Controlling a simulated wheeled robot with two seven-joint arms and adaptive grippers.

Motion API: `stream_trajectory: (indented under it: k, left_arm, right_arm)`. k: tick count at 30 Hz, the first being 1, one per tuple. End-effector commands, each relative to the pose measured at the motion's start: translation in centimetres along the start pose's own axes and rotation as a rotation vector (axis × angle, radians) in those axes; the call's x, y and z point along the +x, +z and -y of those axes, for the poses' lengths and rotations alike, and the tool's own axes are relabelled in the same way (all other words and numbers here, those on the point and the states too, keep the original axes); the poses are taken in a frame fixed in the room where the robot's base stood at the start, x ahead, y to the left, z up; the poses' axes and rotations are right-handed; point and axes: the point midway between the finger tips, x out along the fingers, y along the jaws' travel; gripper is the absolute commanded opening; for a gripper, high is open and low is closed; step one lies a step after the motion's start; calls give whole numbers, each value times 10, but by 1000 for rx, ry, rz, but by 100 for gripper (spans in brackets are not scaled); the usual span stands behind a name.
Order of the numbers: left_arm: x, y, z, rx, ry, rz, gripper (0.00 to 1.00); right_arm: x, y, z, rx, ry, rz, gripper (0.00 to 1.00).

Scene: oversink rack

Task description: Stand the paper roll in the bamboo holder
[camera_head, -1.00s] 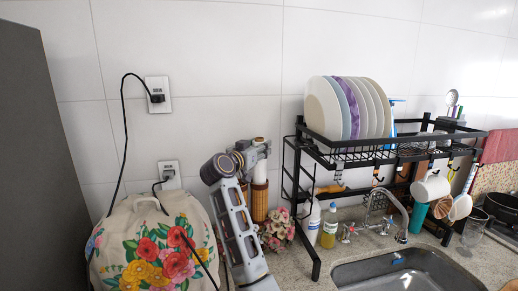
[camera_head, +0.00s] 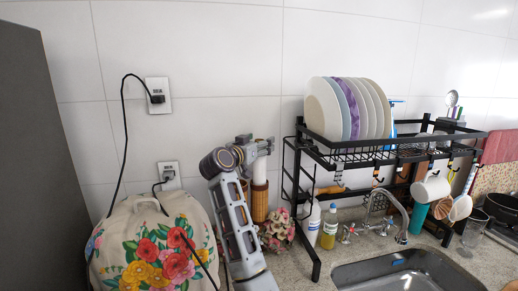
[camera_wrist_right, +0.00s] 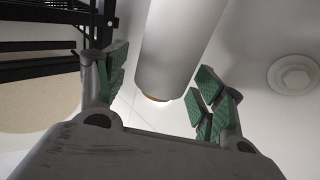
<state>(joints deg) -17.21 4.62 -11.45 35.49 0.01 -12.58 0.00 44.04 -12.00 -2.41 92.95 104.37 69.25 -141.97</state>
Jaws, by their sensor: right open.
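The white paper roll (camera_head: 260,171) stands upright at the bamboo holder (camera_head: 259,203), against the tiled wall. Its lower part is hidden inside the holder's top; how deep it sits cannot be seen. My right gripper (camera_head: 262,146) is at the upper part of the roll. In the right wrist view the grey-white roll (camera_wrist_right: 175,45) passes between the green-padded fingers of the gripper (camera_wrist_right: 160,95), with a brownish core at its far end. The fingers are open, with gaps beside the roll. My left gripper is not in view.
A black oversink rack (camera_head: 315,150) with plates stands close to the right of the holder. A flowered cover (camera_head: 150,245) is at the left. Flowers (camera_head: 279,232) and bottles (camera_head: 329,228) stand near the holder's base. The sink (camera_head: 400,272) is at the lower right.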

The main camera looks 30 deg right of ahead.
Motion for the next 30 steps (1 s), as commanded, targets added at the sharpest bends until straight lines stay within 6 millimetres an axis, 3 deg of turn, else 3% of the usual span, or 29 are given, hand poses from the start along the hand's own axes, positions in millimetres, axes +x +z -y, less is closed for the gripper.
stream_trajectory:
  k: [18,30]
  left_arm:
    - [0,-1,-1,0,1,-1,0]
    - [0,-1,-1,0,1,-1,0]
  right_arm:
    - [0,-68,0,0,0,-1,68]
    - [0,-82,0,0,0,0,68]
